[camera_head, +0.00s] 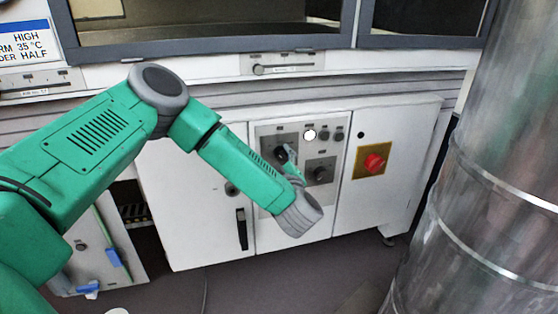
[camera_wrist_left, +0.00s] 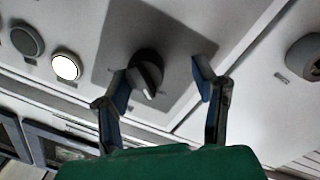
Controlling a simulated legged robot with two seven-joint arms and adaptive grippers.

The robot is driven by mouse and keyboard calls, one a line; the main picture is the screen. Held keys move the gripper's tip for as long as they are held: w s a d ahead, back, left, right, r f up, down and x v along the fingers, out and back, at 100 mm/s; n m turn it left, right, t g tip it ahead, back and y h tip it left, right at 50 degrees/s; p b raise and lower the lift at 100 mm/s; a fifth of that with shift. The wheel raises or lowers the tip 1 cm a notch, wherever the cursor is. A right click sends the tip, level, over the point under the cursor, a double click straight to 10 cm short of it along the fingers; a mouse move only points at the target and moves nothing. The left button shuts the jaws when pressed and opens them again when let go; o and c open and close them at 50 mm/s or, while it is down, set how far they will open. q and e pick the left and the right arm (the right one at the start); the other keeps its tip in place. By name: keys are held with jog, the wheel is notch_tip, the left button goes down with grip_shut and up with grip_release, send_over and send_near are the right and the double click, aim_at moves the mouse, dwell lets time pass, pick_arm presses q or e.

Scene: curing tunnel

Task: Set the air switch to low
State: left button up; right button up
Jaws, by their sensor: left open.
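The grey control panel (camera_head: 263,192) on the white cabinet carries two dark rotary knobs. The upper left rotary switch (camera_head: 280,139) is partly covered by my left gripper (camera_head: 287,154). In the left wrist view, a black knob (camera_wrist_left: 147,72) on a grey plate lies between the spread blue-padded fingers of my left gripper (camera_wrist_left: 161,82), with a pale mark at its lower end. The lower right knob (camera_head: 320,173) is clear of the gripper. Labels are too small to read. My right gripper is not in view.
A lit white button (camera_head: 309,135) and dark buttons (camera_head: 325,136) sit along the panel's top. A red knob on a yellow plate (camera_head: 373,161) is to the right. A large metal duct (camera_head: 490,180) stands at the right. A black door handle (camera_head: 241,228) is below left.

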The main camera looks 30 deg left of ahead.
pick_arm(q)
jog(key=shift+w+a+f, duration=0.15)
jog(key=shift+w+a, duration=0.1)
jog(key=shift+a, duration=0.35)
jog(key=shift+w+d+r, duration=0.1)
jog(key=shift+r, duration=0.1)
jog(key=d, duration=0.1)
jog(key=d+r, duration=0.1)
jog(key=d, duration=0.1)
jog(key=shift+w+d+r, duration=0.1)
jog(key=shift+w+d, duration=0.05)
jog(key=shift+d, duration=0.1)
jog(key=c, duration=0.3)
jog(key=shift+a+f, duration=0.25)
jog(key=shift+a, duration=0.75)
jog(key=c, duration=0.8)
jog(key=shift+a+f, duration=0.15)
jog(key=shift+a, duration=0.2)
jog(key=shift+c, duration=0.2)
jog(key=shift+d, duration=0.55)
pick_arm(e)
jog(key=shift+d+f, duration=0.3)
pick_arm(q)
jog(key=shift+a, duration=0.15)
